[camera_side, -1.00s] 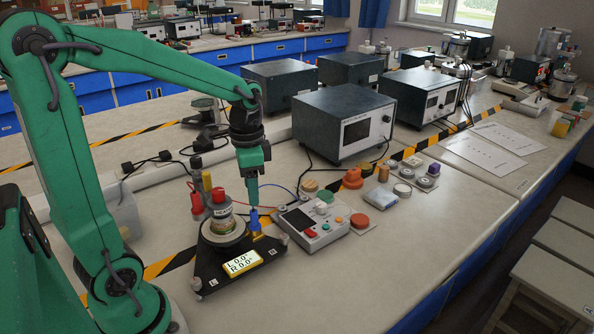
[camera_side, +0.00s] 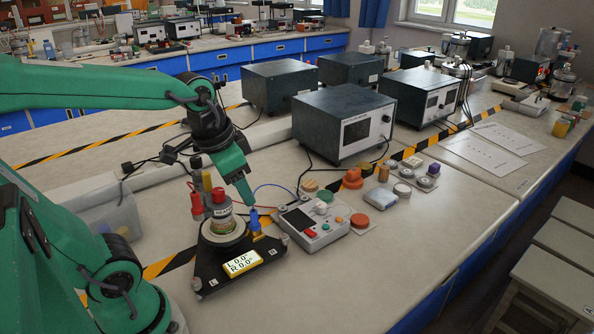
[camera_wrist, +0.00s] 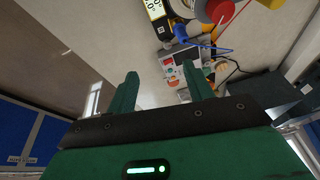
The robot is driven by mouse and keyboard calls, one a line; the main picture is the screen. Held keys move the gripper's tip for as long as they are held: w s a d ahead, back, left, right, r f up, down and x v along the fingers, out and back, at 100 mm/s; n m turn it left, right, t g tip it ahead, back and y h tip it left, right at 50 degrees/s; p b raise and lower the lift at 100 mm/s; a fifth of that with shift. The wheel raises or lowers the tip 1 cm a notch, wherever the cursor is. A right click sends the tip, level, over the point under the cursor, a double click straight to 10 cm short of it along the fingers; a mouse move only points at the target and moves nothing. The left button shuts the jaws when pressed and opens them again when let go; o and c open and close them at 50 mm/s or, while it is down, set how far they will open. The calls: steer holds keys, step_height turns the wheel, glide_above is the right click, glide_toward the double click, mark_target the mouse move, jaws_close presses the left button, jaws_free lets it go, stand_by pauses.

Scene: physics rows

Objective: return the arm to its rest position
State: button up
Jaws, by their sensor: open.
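My green gripper (camera_side: 247,196) is in the side view, tilted, with its tips just above or beside the blue plug (camera_side: 254,220) on the black triangular device. From this side I cannot tell whether the tips touch the plug. In the wrist view my gripper (camera_wrist: 160,84) shows two green fingers spread apart with nothing between them. The blue plug (camera_wrist: 180,30) there lies beyond the fingers, near the top, clear of them. My arm is bent, with its forearm nearly level across the left of the side view.
The black triangular device (camera_side: 207,279) carries a yellow display, a red post and a dial. A grey control box (camera_side: 311,228) stands to its right. A clear bin (camera_side: 92,208) sits near my arm. Dark instrument boxes (camera_side: 343,125) stand behind. The bench front right is clear.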

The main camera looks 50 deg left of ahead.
steer(key=shift+s+d+r+n+t, duration=0.35)
steer(key=shift+s+d+t, duration=0.2)
steer(key=shift+s, duration=0.25)
steer(key=shift+s+d+r+n+t, duration=0.25)
steer(key=shift+s+d+n+t, duration=0.25)
steer(key=shift+s, duration=0.3)
